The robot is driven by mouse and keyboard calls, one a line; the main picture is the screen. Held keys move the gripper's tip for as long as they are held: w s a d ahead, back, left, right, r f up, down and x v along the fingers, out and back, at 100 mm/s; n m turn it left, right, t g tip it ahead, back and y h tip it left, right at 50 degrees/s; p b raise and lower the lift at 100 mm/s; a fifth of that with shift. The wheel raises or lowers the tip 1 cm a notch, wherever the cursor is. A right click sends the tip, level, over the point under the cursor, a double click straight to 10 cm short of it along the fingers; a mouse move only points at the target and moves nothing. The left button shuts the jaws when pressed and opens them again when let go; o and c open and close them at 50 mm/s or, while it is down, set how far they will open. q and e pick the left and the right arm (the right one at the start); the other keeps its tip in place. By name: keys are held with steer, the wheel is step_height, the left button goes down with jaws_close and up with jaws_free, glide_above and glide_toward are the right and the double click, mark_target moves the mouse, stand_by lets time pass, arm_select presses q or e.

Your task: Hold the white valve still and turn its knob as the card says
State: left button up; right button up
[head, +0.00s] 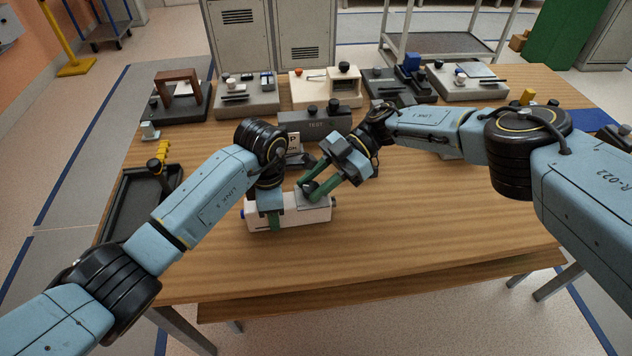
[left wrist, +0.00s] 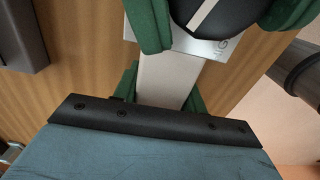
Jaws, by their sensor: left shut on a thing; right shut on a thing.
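The white valve (head: 312,214) lies on the wooden table, near the middle of the head view. My left gripper (head: 270,210) is shut on its white body from above, left of the knob. In the left wrist view the white body (left wrist: 168,80) lies between green fingers. The black knob (left wrist: 205,14) with a white pointer line shows at the top edge there, with printed marks beside it. My right gripper (head: 311,190) is shut on the knob, its green fingers on either side. A white card (head: 293,141) stands behind, mostly hidden by my left arm; its text cannot be read.
A grey box marked TEST (head: 315,124) stands behind the valve. Several fixtures line the back of the table. A black tray (head: 122,207) is at the left edge, with a yellow-handled thing (head: 161,155) near it. The table's front and right middle are clear.

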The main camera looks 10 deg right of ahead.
steer(key=shift+a, duration=0.15)
stand_by(0.5)
steer(key=o, duration=1)
steer(key=shift+d, duration=0.2)
